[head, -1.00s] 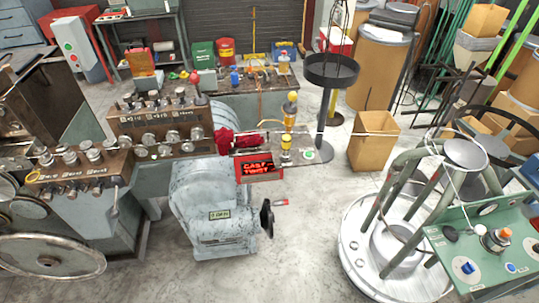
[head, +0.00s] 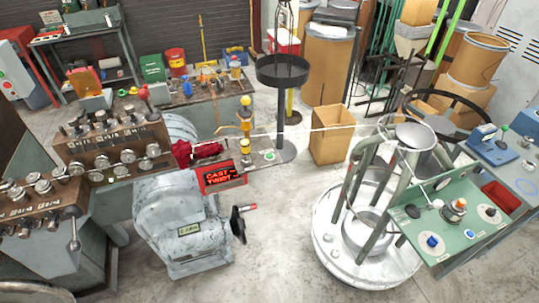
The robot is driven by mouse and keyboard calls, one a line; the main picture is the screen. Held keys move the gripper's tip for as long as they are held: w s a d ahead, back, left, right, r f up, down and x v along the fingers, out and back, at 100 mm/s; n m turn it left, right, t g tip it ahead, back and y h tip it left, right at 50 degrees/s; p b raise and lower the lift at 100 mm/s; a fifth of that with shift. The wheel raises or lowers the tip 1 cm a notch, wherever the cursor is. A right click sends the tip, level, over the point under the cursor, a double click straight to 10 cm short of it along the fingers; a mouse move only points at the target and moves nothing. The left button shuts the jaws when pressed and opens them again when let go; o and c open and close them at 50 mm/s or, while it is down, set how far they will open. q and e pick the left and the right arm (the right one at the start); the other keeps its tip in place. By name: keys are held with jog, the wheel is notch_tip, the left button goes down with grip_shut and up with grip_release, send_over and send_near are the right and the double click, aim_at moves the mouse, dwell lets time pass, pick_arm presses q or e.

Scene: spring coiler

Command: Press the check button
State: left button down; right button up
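No button carries a readable "check" label. A small green button (head: 269,156) sits on the grey plate at the end of the coiler, beside a yellow post (head: 246,146). A red-lettered display (head: 221,177) reads "CAST – TWIST" just in front of it. On the right, a green control panel (head: 412,226) carries a large blue button (head: 432,241), a smaller blue button (head: 470,233) and an orange-topped knob (head: 460,204). Neither of my grippers is in view.
A grey machine housing (head: 180,215) with a crank handle (head: 238,222) stands front left. A white round turntable (head: 335,245) with a metal frame stands front right. Bare floor (head: 275,235) lies between them. A cardboard box (head: 332,140) stands behind.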

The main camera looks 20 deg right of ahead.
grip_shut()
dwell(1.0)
